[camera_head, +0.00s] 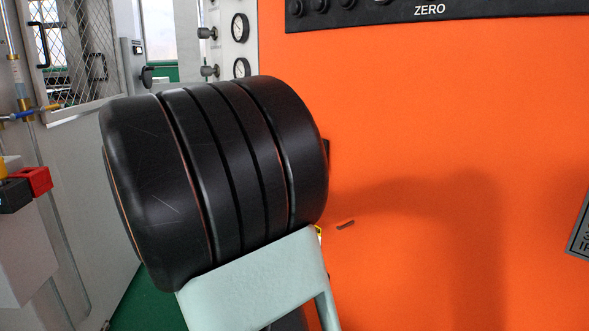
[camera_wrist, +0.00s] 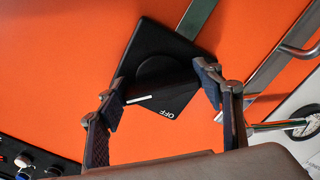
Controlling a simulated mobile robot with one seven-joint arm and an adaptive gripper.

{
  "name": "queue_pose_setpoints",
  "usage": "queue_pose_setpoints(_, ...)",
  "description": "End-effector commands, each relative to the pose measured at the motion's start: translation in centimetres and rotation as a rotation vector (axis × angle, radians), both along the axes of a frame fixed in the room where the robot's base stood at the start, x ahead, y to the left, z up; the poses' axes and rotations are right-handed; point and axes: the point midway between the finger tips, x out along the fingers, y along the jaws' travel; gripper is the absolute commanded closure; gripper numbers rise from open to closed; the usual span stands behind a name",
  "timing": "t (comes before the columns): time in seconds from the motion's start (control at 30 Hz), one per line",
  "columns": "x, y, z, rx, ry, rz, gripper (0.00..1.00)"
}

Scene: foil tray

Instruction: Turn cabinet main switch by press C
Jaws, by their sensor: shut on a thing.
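The main switch is a black rotary knob (camera_wrist: 155,78) on a square black plate (camera_wrist: 185,42) fixed to the orange cabinet face (camera_wrist: 75,60). The plate carries the word OFF below the knob, and a short white pointer line shows on the knob, left of that word. My gripper (camera_wrist: 161,95) has one finger on each side of the knob and is shut on it. In the head view my arm covers the gripper and the switch; the orange cabinet (camera_head: 420,120) fills the right side there.
A black strip marked ZERO (camera_head: 430,10) with knobs runs along the top of the cabinet. Round gauges (camera_head: 240,28) stand to its left. A metal bar (camera_wrist: 275,62) lies right of the switch. A red block (camera_head: 36,179) and a mesh door (camera_head: 80,50) are at far left.

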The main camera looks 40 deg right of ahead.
Motion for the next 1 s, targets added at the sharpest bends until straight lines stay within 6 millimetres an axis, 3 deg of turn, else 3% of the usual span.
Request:
queue_pose_setpoints(0.23, 0.0, 0.0, 0.1, 0.002, -0.005, 0.0, 0.64)
queue_pose_setpoints(0.27, 0.0, 0.0, 0.1, 0.002, -0.005, 0.0, 0.37)
queue_pose_setpoints(0.4, 0.0, 0.0, 0.1, 0.001, -0.004, 0.001, 0.22)
queue_pose_setpoints(0.77, 0.0, 0.4, 0.0, 0.001, -0.002, 0.001, 0.22)
queue_pose_setpoints(1.0, 0.1, 4.5, 0.0, 0.002, -0.002, 0.006, 0.22)
